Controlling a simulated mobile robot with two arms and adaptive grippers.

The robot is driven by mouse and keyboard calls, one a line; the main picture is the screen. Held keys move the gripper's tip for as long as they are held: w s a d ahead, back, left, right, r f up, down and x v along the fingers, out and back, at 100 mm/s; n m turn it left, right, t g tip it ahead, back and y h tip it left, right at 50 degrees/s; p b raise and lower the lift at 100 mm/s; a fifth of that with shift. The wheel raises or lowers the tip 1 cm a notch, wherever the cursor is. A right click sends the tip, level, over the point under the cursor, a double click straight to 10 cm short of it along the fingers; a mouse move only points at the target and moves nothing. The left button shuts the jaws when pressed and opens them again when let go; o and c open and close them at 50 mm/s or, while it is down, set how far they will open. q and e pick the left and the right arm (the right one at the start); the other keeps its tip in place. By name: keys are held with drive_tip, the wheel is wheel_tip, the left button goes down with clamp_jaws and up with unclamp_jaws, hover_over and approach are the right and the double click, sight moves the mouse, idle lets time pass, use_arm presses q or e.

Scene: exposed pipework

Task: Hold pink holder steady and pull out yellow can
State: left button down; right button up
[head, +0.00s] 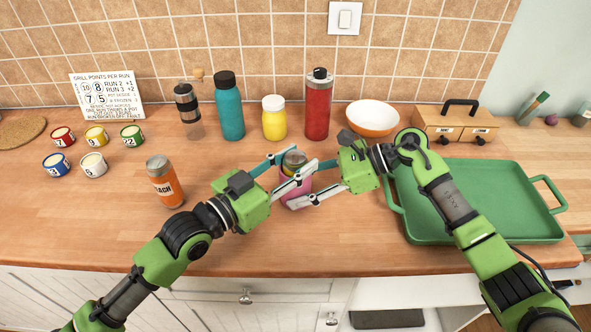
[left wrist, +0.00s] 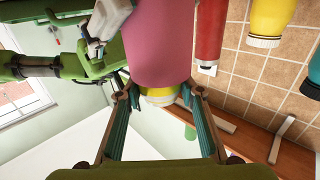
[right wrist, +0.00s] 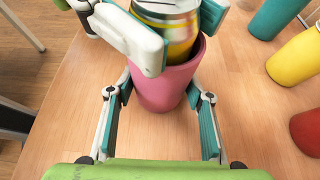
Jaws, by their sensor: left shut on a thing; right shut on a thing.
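The pink holder (head: 296,187) stands on the wooden counter in the middle of the head view, mostly covered by my fingers. The yellow can (head: 294,158) sits in it with its silver top and upper part above the rim. My left gripper (head: 296,165) is shut on the can's upper part. My right gripper (head: 305,182) is shut on the holder, lower down. In the right wrist view the can (right wrist: 178,30) stands inside the holder (right wrist: 165,88). The left wrist view is upside down and shows the can (left wrist: 158,97) and the holder (left wrist: 157,45).
An orange bottle (head: 165,185) stands left of the holder. Yellow (head: 274,122), red (head: 318,110) and teal (head: 229,110) bottles stand behind, with a bowl (head: 373,118). A green tray (head: 500,236) lies at the right. The front left counter is clear.

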use_arm(q)
wheel_tip(320, 180, up, 10)
drive_tip(key=shift+r, duration=0.1)
idle(0.4)
use_arm(e)
drive_tip(key=o, duration=1)
